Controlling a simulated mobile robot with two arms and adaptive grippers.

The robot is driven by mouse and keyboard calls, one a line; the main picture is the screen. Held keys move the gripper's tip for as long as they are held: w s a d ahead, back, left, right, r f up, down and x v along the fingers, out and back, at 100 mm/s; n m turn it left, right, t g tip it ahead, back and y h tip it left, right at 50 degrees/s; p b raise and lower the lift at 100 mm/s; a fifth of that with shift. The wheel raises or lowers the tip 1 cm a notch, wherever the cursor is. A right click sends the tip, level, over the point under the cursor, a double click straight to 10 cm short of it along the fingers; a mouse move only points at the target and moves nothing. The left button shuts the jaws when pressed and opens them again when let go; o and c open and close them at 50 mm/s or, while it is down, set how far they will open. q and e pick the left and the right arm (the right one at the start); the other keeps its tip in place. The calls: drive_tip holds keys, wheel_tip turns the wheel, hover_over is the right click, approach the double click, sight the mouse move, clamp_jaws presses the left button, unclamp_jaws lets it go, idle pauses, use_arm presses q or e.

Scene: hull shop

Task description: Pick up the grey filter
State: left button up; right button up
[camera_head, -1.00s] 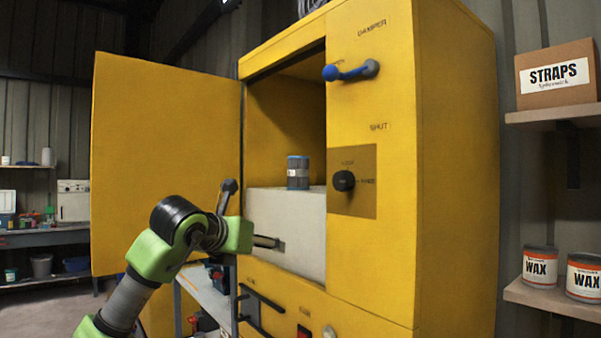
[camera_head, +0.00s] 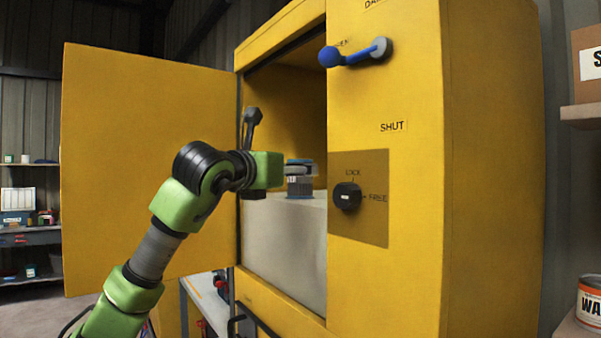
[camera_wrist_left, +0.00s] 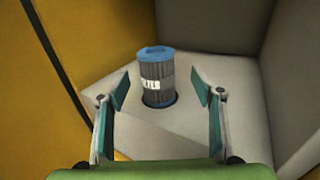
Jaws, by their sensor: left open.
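The grey filter (camera_wrist_left: 156,78) is a ribbed cylinder with a blue cap and a white label. It stands upright on the pale block (camera_wrist_left: 120,118) inside the yellow cabinet. In the head view the filter (camera_head: 299,186) is partly hidden behind my left gripper (camera_head: 298,170), which reaches in through the open door. In the left wrist view my left gripper (camera_wrist_left: 160,88) is open, with one finger on each side of the filter's line and the filter ahead of and between the fingertips. I see no contact. My right gripper is in neither view.
The yellow door (camera_head: 150,165) stands open on the left. The cabinet front (camera_head: 390,280) is to the right of the opening, with a blue-knobbed damper lever (camera_head: 355,52) and a black lock knob (camera_head: 347,196). A shelf (camera_head: 582,115) is at the far right.

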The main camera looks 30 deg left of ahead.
use_arm(q)
drive_tip(key=w, duration=0.1)
drive_tip(key=w+p, duration=0.1)
drive_tip(key=p, duration=0.1)
drive_tip(key=shift+w+a+r, duration=0.3)
drive_tip(key=shift+w+a, duration=0.05)
drive_tip(key=shift+w, duration=0.05)
drive_tip(key=w+p, duration=0.1)
drive_tip(key=w, duration=0.2)
drive_tip(key=shift+a+p, duration=0.3)
drive_tip(key=shift+p, duration=0.05)
drive_tip(key=shift+w+f, duration=0.15)
drive_tip(key=shift+w, duration=0.15)
drive_tip(key=shift+s, duration=0.1)
drive_tip(key=shift+c, duration=1)
drive_tip(key=c, duration=1.1)
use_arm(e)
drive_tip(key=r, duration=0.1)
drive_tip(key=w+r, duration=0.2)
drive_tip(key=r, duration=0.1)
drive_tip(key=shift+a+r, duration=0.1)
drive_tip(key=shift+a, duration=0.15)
